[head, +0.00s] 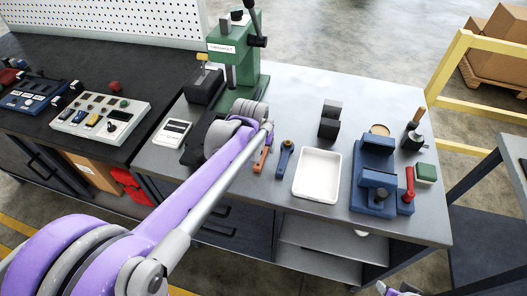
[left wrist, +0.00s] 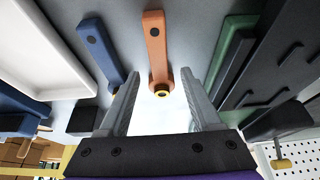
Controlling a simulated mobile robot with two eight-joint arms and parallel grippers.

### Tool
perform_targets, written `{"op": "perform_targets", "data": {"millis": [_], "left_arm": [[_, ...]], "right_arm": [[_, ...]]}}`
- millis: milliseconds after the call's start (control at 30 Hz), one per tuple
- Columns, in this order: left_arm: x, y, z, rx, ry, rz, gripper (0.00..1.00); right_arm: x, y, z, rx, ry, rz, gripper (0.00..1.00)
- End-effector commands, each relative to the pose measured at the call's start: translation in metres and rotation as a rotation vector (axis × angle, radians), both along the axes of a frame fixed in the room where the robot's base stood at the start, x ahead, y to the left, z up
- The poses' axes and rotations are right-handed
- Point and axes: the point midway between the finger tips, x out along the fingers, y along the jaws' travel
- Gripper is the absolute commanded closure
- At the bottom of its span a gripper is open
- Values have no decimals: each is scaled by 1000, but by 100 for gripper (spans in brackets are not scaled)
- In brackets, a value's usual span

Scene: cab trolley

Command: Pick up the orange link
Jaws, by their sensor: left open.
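The orange link (head: 262,160) lies on the grey bench top in the head view, just right of my left forearm and left of a blue link (head: 285,158). In the left wrist view the orange link (left wrist: 154,40) is a flat bar with a dark hole at its far end and a brass boss at its near end. My left gripper (left wrist: 160,77) is open, its fingers on either side of the link's boss end, with a visible gap on both sides. Whether they are at its height I cannot tell. In the head view my left gripper is hidden behind my arm.
A white tray (head: 318,174) stands right of the blue link. A blue fixture (head: 374,175) is at the right. Part of my right arm (head: 396,290) shows at the bottom edge.

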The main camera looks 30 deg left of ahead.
Motion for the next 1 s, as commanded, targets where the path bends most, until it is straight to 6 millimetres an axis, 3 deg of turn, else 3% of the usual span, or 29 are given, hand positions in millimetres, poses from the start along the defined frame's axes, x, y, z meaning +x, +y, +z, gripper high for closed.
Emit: {"op": "perform_targets", "data": {"millis": [200,467,800,1000], "left_arm": [[9,2,-24,0,0,0,35],[10,2,-25,0,0,0,37],[10,2,-25,0,0,-1,98],[10,2,-25,0,0,-1,100]], "right_arm": [[-1,0,-2,0,1,0,55],[-1,0,-2,0,1,0,55],[-1,0,-2,0,1,0,55],[-1,0,-2,0,1,0,55]]}}
